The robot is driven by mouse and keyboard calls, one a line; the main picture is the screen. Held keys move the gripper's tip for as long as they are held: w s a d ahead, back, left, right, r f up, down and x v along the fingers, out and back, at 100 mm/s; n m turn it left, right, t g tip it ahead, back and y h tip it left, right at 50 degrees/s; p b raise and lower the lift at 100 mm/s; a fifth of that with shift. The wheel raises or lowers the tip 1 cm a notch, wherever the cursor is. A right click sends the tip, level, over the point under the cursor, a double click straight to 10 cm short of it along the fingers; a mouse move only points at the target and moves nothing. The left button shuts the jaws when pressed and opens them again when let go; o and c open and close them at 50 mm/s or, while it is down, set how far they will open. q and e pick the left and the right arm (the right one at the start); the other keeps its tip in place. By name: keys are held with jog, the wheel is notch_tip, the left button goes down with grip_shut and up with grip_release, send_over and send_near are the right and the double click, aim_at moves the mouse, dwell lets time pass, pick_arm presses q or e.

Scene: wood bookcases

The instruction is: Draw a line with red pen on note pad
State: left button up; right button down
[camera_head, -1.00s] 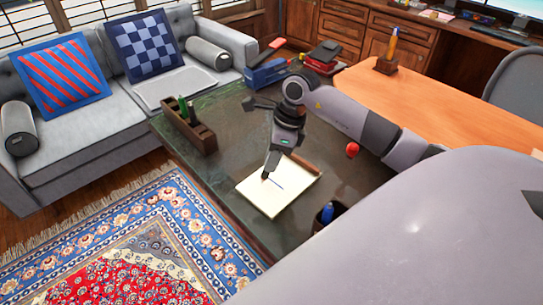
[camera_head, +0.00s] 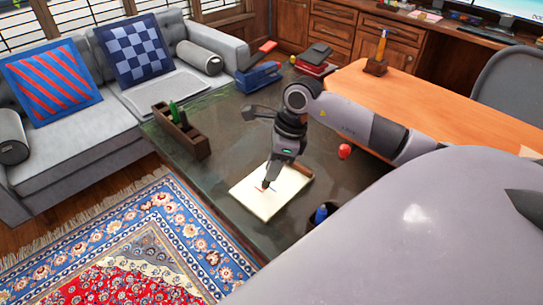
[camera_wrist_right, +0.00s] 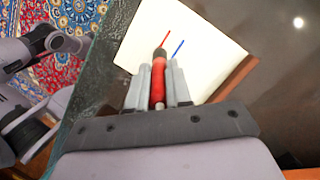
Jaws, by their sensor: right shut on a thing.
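My right gripper (camera_head: 268,182) is over the note pad (camera_head: 258,205), which lies on the dark green table. In the right wrist view the gripper (camera_wrist_right: 158,76) is shut on the red pen (camera_wrist_right: 158,88), its dark tip pointing at the pad's page (camera_wrist_right: 212,35). A short red line (camera_wrist_right: 165,38) runs on the page from near the pen tip. A separate blue line (camera_wrist_right: 178,48) lies beside it. I cannot tell whether the tip touches the paper.
A wooden pen holder (camera_head: 182,130) with green items stands at the table's left. A dark cup (camera_head: 322,213) with something blue stands near the front edge. A red ball-like item (camera_head: 344,151) lies right of the pad. Blue and red office items (camera_head: 258,77) stand at the back.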

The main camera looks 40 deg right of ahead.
jog(key=shift+s+d, duration=0.1)
jog(key=shift+s, duration=0.55)
jog(key=shift+s, duration=0.2)
jog(key=shift+s, duration=0.5)
jog(key=shift+w, duration=0.15)
jog(key=shift+w+b, duration=0.35)
jog(key=shift+w, duration=0.2)
jog(key=shift+r, duration=0.1)
notch_tip(320, 180, up, 8)
jog(key=p, duration=0.5)
